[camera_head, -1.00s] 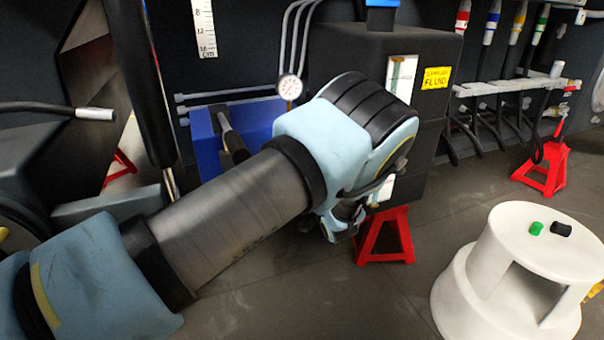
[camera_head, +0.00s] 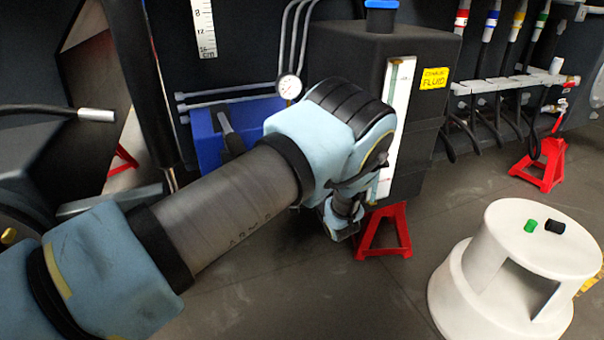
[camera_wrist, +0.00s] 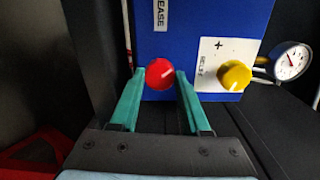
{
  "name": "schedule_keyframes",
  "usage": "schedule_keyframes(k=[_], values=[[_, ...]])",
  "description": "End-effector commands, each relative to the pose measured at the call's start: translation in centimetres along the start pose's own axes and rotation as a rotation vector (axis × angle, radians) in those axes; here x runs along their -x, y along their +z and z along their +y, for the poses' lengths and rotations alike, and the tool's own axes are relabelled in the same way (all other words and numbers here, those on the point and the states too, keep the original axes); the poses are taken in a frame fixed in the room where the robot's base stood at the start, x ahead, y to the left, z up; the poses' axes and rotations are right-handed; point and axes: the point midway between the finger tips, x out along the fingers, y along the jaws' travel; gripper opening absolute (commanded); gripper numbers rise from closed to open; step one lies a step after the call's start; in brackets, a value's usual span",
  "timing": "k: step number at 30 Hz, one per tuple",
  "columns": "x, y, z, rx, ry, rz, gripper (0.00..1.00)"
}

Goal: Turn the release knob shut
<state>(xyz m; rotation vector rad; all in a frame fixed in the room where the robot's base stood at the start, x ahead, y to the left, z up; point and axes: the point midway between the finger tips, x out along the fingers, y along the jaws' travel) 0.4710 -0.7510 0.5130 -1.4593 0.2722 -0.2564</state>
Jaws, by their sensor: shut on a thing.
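The red release knob (camera_wrist: 159,74) sits on the front of the blue block (camera_wrist: 180,40), beside a white label reading "EASE" at its visible end. My gripper (camera_wrist: 160,82) has its two teal fingers on either side of the red knob, shut on it. The knob has a pale pointer line on its face. In the head view the blue block (camera_head: 203,130) shows behind my arm, with a dark lever on it.
A yellow relief knob (camera_wrist: 234,75) is right of the red knob, with a gauge (camera_wrist: 291,62) beyond it. In the head view a black fluid tank (camera_head: 425,120), red stands (camera_head: 385,232) and a white step stool (camera_head: 500,290) are to the right.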

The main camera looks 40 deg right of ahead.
Motion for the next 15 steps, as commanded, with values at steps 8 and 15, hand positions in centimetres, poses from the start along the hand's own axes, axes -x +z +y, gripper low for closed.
schedule_keyframes(k=[8,15], values=[[0.0,-0.07,0.02,-0.26,-0.007,-0.006,0.0],[0.0,-0.06,0.09,-0.465,-0.013,-0.012,0.0]])
